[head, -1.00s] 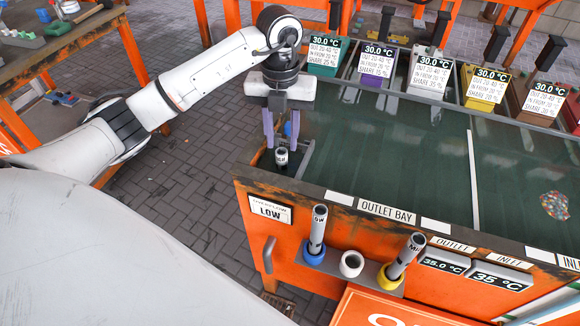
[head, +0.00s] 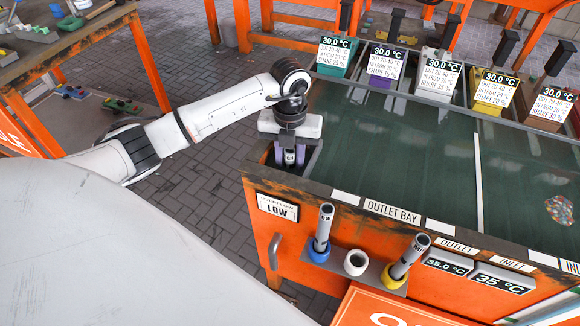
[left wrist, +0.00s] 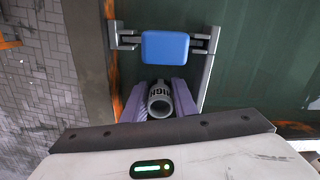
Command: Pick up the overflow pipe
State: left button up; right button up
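The overflow pipe (left wrist: 160,101), a short grey-white tube with dark lettering, stands in the corner bay of the tank. In the head view its top (head: 290,154) shows between the purple fingers. My left gripper (head: 290,158) points straight down over it, one finger on each side. In the left wrist view the fingers (left wrist: 160,106) flank the open mouth of the pipe closely; I cannot tell whether they press on it. The lower pipe is hidden. My right gripper is not in view.
A blue block (left wrist: 165,47) on a grey bracket sits beside the pipe. Two labelled pipes, in a blue collar (head: 318,250) and a yellow collar (head: 393,279), and a white socket (head: 355,262) are on the front shelf. Tank walls surround the bay closely.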

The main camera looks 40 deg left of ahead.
pick_arm(q)
grip_shut()
jog(key=shift+r, duration=0.1)
